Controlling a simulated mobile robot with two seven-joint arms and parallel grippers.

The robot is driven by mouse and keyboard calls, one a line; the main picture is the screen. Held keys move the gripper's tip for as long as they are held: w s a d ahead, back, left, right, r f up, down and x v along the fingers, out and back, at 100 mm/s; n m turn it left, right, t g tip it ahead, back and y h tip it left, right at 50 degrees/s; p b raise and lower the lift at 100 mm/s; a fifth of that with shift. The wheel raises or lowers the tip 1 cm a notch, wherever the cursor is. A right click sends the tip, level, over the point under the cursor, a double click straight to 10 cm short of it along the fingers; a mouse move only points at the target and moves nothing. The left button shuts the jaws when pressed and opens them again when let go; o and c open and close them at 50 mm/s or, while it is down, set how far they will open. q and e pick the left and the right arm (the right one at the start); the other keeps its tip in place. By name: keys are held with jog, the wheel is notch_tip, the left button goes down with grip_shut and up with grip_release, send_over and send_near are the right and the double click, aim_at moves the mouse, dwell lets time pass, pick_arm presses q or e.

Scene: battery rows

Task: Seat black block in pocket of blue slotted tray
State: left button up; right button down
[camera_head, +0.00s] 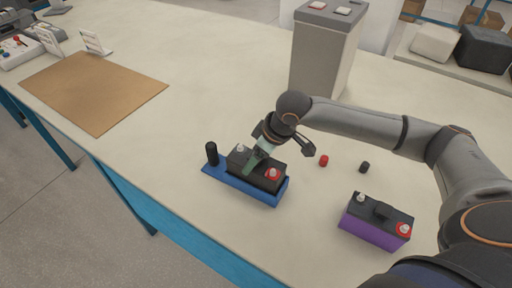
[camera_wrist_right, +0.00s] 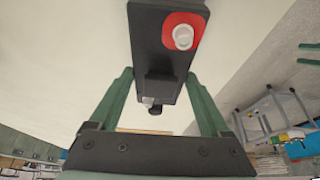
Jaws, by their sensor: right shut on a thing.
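The black block (camera_head: 243,168) is a battery-like box with a pale terminal at one end and a red-ringed terminal at the other. It lies along the blue slotted tray (camera_head: 224,178), within its outline; I cannot tell whether its underside rests fully in the pocket. My right gripper (camera_head: 259,156) comes down on the block from above, shut on its middle. In the right wrist view, the black block (camera_wrist_right: 165,50) shows between the two green fingers of my right gripper (camera_wrist_right: 160,78). The pocket is hidden under the block. My left gripper is in neither view.
A black upright post (camera_head: 211,153) stands at the tray's left end. A purple-sided black battery (camera_head: 373,227) stands to the right. A red cap (camera_head: 323,160) and a black cap (camera_head: 364,167) lie behind. A grey bin (camera_head: 322,50) stands farther back. A brown mat (camera_head: 93,88) lies left.

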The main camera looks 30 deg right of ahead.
jog(key=shift+w+f, duration=0.1)
jog(key=shift+w, duration=0.05)
grip_release()
jog(key=shift+f, duration=0.25)
jog(key=p+v, duration=0.1)
jog(key=v, duration=1.1)
dwell(0.3)
